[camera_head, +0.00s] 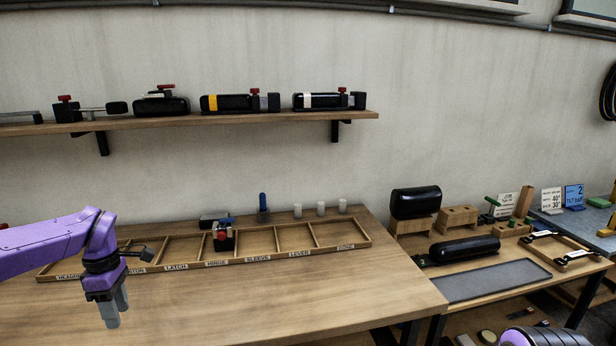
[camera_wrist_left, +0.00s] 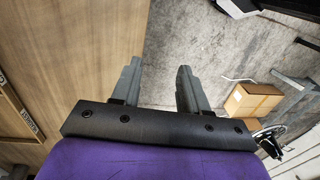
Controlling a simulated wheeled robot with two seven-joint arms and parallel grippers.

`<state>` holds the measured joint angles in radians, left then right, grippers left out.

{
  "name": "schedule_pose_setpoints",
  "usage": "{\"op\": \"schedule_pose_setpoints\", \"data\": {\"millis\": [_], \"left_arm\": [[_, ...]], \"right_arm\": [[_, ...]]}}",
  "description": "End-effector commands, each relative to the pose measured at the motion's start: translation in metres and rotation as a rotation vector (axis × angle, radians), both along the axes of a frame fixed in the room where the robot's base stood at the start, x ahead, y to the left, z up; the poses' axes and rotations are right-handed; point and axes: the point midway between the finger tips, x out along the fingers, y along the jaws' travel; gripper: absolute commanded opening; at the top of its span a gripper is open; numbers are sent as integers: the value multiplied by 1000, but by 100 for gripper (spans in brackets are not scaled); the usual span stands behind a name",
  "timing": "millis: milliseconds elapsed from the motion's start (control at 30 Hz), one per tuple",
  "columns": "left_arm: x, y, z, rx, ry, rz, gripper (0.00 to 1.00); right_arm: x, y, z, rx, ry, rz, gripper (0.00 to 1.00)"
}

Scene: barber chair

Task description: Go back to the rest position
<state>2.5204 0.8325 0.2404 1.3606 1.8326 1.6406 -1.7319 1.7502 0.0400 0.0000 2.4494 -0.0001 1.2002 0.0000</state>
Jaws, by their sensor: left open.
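My left gripper (camera_head: 117,306) hangs from the purple left arm at the left of the head view, fingers pointing down, in front of the wooden tray. In the left wrist view its two grey fingers (camera_wrist_left: 158,82) are apart with nothing between them. Floor and the edge of the wooden table show beyond them. Of my right arm, only a purple part shows at the bottom right edge of the head view. My right gripper is not in view.
The long labelled tray (camera_head: 290,262) lies on the wooden table (camera_head: 270,310), with a black part with red on it (camera_head: 223,236) in one compartment. A wall shelf (camera_head: 230,118) holds several black parts. A side table at right holds a grey mat (camera_head: 490,282). The table's front is clear.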

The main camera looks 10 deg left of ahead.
Motion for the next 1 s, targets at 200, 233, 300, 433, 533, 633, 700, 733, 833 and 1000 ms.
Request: {"op": "schedule_pose_setpoints", "data": {"millis": [200, 233, 300, 433, 533, 633, 700, 733, 833, 1000], "left_arm": [[-27, 1, -75, 377, 159, -81, 44], [-32, 2, -87, 449, 176, -110, 44], [-46, 1, -121, 637, 200, -207, 44], [-78, -21, -198, 934, 123, -553, 44], [-114, -58, -252, 950, -6, -843, 44], [-163, -97, -294, 830, -99, -1060, 44], [-201, -121, -315, 713, -137, -1171, 44], [-217, -130, -321, 661, -147, -1207, 44], [-262, -151, -333, 515, -158, -1286, 44], [-287, -163, -337, 430, -158, -1318, 44]], "right_arm": [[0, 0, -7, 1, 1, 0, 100], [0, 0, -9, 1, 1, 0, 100], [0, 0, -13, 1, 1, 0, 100], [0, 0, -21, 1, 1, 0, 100], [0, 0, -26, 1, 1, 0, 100], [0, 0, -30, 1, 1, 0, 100], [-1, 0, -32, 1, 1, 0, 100], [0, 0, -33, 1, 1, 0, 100], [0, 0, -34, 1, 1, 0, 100], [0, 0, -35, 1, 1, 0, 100]]}}
